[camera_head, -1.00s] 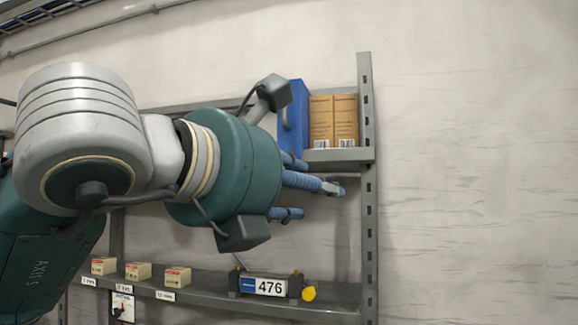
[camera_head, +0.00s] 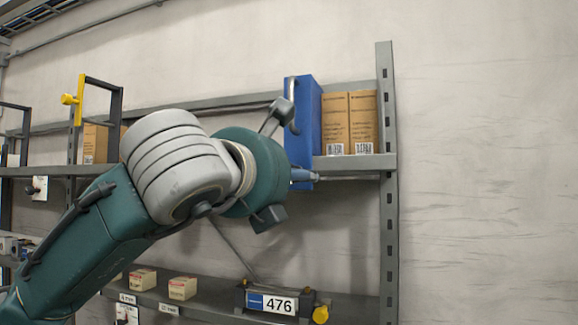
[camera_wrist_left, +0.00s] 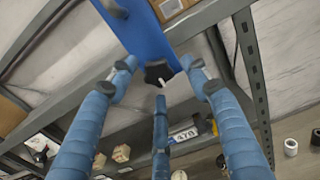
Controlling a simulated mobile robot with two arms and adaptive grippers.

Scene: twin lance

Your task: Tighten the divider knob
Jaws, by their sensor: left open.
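The blue divider (camera_head: 305,115) stands upright at the left of the brown boxes on the upper shelf. In the left wrist view the divider (camera_wrist_left: 150,40) ends at a black star-shaped knob (camera_wrist_left: 156,73) with a pale pin below it. My left gripper (camera_head: 308,176) is just under the divider's lower end, mostly hidden by its own wrist in the head view. In the left wrist view my left gripper (camera_wrist_left: 160,80) is open, its blue fingers spread around the knob. I cannot tell whether any finger touches it. My right gripper is not in view.
Brown boxes (camera_head: 349,123) stand right of the divider. The grey shelf edge (camera_head: 354,162) and upright post (camera_head: 386,220) are close to the gripper. A yellow-knobbed frame (camera_head: 80,100) stands left.

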